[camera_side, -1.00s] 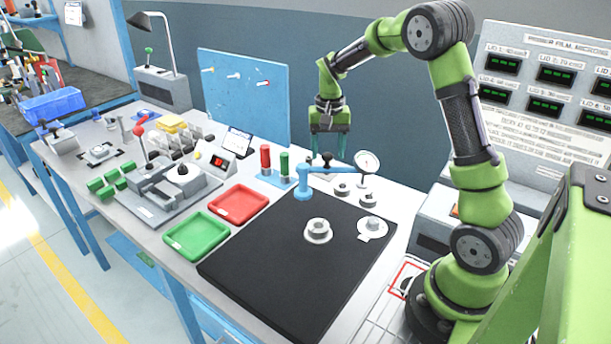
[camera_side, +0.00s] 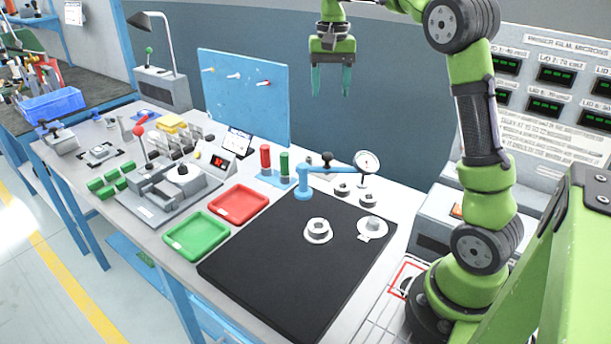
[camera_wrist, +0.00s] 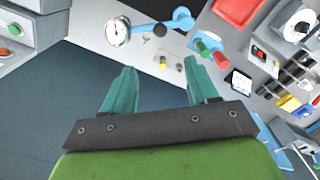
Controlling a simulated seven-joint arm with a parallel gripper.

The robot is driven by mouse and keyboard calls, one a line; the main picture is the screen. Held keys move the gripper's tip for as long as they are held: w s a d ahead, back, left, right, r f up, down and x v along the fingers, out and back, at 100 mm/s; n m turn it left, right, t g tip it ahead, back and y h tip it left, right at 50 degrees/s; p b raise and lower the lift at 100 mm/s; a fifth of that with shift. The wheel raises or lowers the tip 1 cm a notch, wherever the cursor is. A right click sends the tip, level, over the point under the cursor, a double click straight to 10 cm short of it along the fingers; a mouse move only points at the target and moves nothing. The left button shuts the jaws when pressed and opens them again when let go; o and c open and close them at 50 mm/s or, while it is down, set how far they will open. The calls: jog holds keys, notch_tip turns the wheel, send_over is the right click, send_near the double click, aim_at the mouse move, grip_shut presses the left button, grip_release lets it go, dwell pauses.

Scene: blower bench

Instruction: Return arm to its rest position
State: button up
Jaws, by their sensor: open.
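My gripper (camera_side: 331,80) hangs high above the back of the bench, fingers pointing down, in the side view. Its two teal fingers are apart with nothing between them. The wrist view also shows my gripper (camera_wrist: 160,88) with its fingers spread and empty, the floor and bench far beyond them. No object touches the fingers in either view.
Below stand a blue arm with a dial gauge (camera_side: 367,162), a black mat (camera_side: 290,265) with a metal ring part (camera_side: 318,231), a red tray (camera_side: 239,204) and a green tray (camera_side: 197,235). A blue pegboard (camera_side: 245,100) stands left of my gripper. The air around the gripper is clear.

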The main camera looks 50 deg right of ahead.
jog(key=shift+r, duration=0.2)
jog(key=s+a+f+n+t+y, duration=0.1)
jog(key=s+a+f+n+t, duration=0.1)
jog(key=s+a, duration=0.6)
jog(key=s+a+f+n+t+y, duration=0.1)
jog(key=s+a+n+t, duration=0.3)
jog(key=s+a, duration=0.4)
jog(key=a+f+t, duration=0.1)
jog(key=a, duration=0.4)
jog(key=shift+f+n, duration=0.2)
jog(key=shift+n, duration=0.1)
